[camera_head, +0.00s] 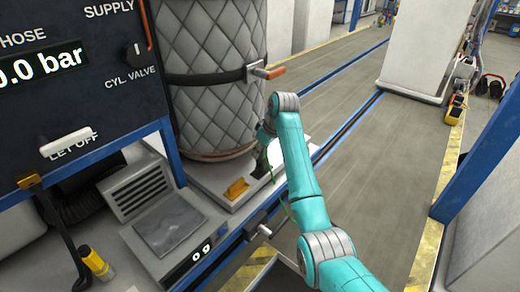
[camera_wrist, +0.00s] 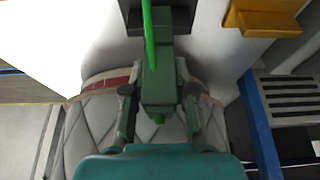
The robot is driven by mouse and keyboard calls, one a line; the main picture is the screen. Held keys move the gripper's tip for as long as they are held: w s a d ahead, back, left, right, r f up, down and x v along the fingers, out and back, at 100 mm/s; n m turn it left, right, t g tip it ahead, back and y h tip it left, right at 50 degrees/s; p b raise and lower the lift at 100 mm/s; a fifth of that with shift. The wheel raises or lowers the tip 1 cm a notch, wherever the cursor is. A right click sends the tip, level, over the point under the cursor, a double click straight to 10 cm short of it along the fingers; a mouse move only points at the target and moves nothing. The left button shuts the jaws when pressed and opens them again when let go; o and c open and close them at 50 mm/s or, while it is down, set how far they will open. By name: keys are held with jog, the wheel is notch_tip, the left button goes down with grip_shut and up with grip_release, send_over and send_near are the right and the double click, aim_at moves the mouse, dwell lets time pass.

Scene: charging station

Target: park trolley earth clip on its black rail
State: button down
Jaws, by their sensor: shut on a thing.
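The green earth clip (camera_wrist: 158,80) is in the middle of the wrist view, with a bright green cable (camera_wrist: 149,38) running from it to the top edge. My gripper (camera_wrist: 158,97) is shut on the clip, with a dark finger on each side. A dark bar (camera_wrist: 134,24), which looks like the black rail, lies behind the clip's upper part; I cannot tell whether they touch. In the head view my gripper (camera_head: 266,134) is beside the quilted cylinder, above the white base. The clip is mostly hidden there; a thin green cable (camera_head: 283,203) hangs beside my arm.
The quilted cylinder (camera_head: 212,75) stands close to the left of my gripper, with an orange-tipped strap lever (camera_head: 268,72). A yellow block (camera_head: 236,188) sits on the white base (camera_head: 207,182). A blue frame rail (camera_head: 240,232) runs along its front.

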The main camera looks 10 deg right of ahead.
jog(key=shift+f, duration=0.6)
jog(key=c, duration=0.8)
grip_release()
jog(key=shift+c, duration=0.2)
jog(key=v, duration=1.2)
